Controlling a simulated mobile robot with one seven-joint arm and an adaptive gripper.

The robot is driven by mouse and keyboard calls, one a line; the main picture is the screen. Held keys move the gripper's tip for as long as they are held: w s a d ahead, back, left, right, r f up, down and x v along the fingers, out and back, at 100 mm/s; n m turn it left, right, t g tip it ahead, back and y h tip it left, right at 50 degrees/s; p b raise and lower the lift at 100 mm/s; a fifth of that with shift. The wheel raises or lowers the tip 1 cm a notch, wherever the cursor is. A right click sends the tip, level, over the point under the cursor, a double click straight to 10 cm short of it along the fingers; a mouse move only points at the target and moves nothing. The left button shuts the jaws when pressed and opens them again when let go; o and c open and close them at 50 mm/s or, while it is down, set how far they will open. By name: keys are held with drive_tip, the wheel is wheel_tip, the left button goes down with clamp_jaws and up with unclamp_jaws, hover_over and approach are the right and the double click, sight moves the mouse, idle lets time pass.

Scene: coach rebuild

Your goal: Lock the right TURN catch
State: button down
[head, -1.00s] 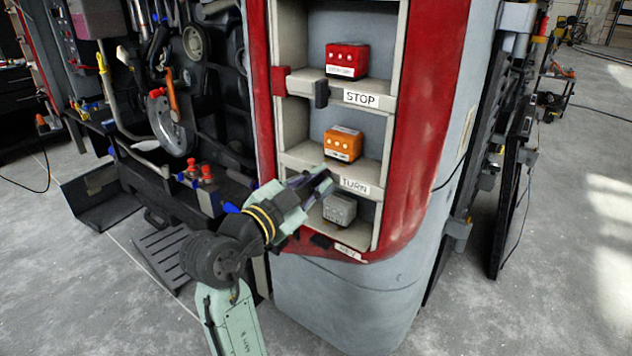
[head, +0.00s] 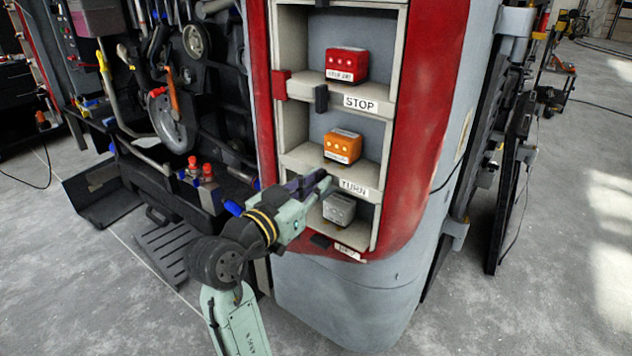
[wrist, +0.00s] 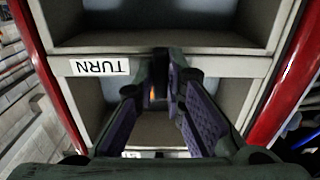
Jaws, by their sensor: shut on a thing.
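The TURN label (head: 354,187) is on the front edge of the middle shelf, below an orange box (head: 343,146). In the wrist view the TURN label (wrist: 99,67) appears upside down. My gripper (head: 325,183) is at this shelf edge, just left of the label. In the wrist view my gripper (wrist: 166,72) is shut on a small dark catch (wrist: 160,56) at the shelf edge. The fingers hide most of the catch, so I cannot tell how far it is turned.
Above, the STOP shelf holds a red box (head: 347,65), with a black catch (head: 321,97) and a red catch (head: 281,85) at its edge. Below stands a grey box (head: 339,209) over another black catch (head: 320,241). Red side panels (head: 425,120) flank the shelves.

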idle(0.4)
drive_tip(key=c, duration=1.7)
unclamp_jaws()
drive_tip(key=shift+o, duration=0.2)
drive_tip(key=shift+s, duration=0.1)
drive_tip(key=v, duration=1.2)
